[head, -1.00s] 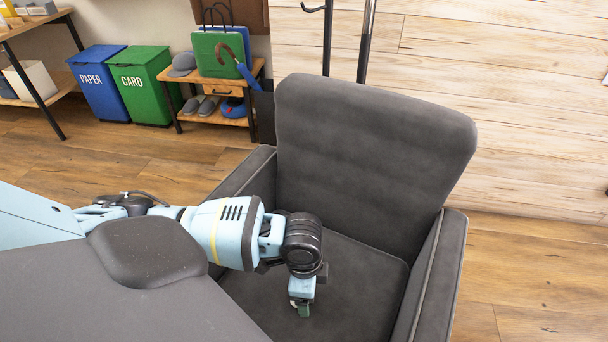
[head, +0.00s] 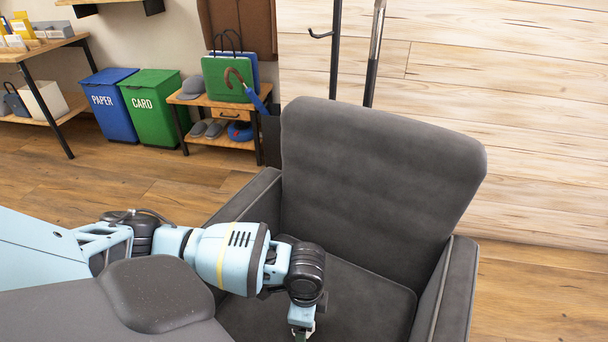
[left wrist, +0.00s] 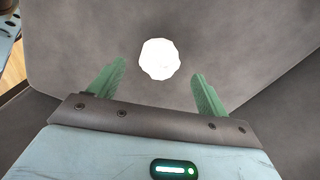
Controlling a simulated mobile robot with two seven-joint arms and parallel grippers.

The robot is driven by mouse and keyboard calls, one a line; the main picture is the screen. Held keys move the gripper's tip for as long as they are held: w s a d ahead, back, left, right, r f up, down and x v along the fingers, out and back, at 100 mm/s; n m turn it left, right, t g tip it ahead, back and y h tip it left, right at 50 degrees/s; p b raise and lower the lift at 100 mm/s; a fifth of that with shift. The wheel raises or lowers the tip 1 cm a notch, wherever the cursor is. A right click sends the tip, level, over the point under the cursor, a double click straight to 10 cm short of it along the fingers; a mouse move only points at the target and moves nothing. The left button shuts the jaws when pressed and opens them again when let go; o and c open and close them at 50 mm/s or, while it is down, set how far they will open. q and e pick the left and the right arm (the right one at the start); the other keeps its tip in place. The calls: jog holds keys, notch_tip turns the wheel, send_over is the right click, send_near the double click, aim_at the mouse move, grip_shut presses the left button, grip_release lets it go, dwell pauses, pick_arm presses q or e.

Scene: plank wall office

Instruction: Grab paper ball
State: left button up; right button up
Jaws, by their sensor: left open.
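The paper ball (left wrist: 159,59) is white and roundish. In the left wrist view it lies on the grey armchair seat, ahead of and between my open fingers, apart from both. In the head view the ball is not visible. My left gripper (left wrist: 153,88) is open and empty, with green fingers. In the head view my left gripper (head: 301,334) is at the bottom edge over the chair seat, mostly cut off. The grey armchair (head: 380,170) stands in front of me. My right gripper is not in view.
The armchair's back and armrests (head: 455,295) enclose the seat. A blue PAPER bin (head: 107,108) and a green CARD bin (head: 152,108) stand at the back left beside a small shelf (head: 222,139). Wooden floor lies open on the left.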

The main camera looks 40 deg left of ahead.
pick_arm(q)
jog(key=f, duration=0.2)
jog(key=f+b, duration=0.1)
jog(key=f, duration=0.1)
jog(key=shift+s+a+f, duration=0.1)
jog(key=shift+s, duration=0.1)
jog(key=c, duration=1.1)
